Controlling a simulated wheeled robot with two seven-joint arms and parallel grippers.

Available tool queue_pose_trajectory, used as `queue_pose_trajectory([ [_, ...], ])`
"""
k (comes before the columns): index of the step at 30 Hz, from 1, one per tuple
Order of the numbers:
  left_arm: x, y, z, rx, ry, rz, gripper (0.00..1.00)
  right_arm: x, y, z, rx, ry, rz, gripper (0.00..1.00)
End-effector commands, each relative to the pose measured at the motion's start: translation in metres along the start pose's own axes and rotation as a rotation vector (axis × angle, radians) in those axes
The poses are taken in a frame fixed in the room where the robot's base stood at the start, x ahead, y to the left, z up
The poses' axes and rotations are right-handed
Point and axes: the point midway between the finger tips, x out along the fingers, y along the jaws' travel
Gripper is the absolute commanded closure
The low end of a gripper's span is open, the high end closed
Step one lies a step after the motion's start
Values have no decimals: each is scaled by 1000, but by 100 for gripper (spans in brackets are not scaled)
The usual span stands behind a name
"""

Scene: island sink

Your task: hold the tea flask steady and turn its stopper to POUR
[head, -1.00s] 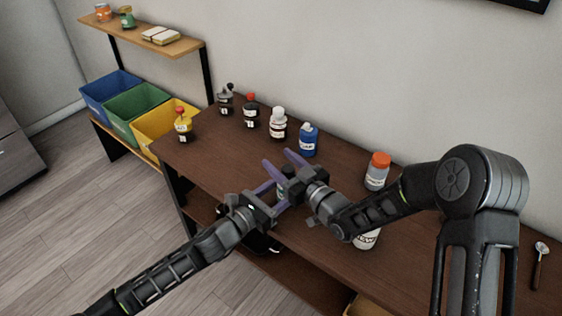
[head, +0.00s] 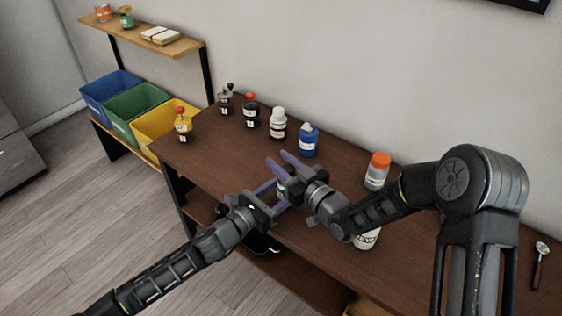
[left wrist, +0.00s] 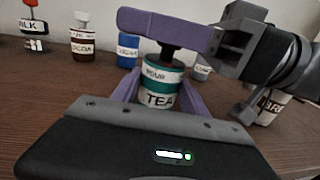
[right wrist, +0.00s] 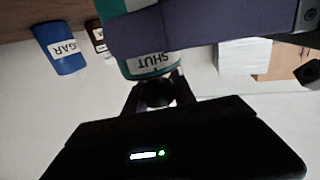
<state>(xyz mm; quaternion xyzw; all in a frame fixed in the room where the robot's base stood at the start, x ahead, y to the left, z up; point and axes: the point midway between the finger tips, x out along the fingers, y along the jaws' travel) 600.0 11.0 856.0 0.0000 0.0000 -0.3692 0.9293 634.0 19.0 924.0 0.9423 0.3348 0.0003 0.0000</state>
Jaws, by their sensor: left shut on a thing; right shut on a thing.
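The tea flask (left wrist: 160,97) is a teal container with a white TEA label and a white upper band reading POUR in the left wrist view. The right wrist view shows SHUT on the flask's band (right wrist: 150,64). My left gripper (head: 274,192) is shut around the flask's body, one purple finger on each side. The dark stopper (left wrist: 170,54) rises from the flask's top. My right gripper (head: 279,158) is shut on the stopper from above right, and its purple finger covers the stopper's upper part. In the head view the grippers mostly hide the flask.
On the brown table (head: 225,165), several bottles stand behind the grippers, including a blue one (head: 309,140). An orange-capped jar (head: 377,171) and a white-labelled container (head: 367,238) stand near my right arm. A spoon-like tool (head: 539,265) lies far right.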

Motion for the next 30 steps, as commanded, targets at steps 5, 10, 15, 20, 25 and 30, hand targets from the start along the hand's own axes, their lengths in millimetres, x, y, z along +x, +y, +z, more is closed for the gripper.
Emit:
queue_pose_trajectory([
  [5,0,0,0,0,0,1,94,0,0,0,1,0,6,100],
  [10,0,0,0,0,0,1,94,0,0,0,2,3,36,100],
  [15,0,0,0,-1,0,0,94,1,2,-1,3,4,110,100],
  [20,0,0,0,-1,0,0,94,1,4,0,4,4,211,100],
  [25,0,0,0,-1,0,-1,94,0,8,0,3,3,330,100],
  [30,0,0,0,-1,0,-1,94,-2,11,0,1,2,435,100],
])
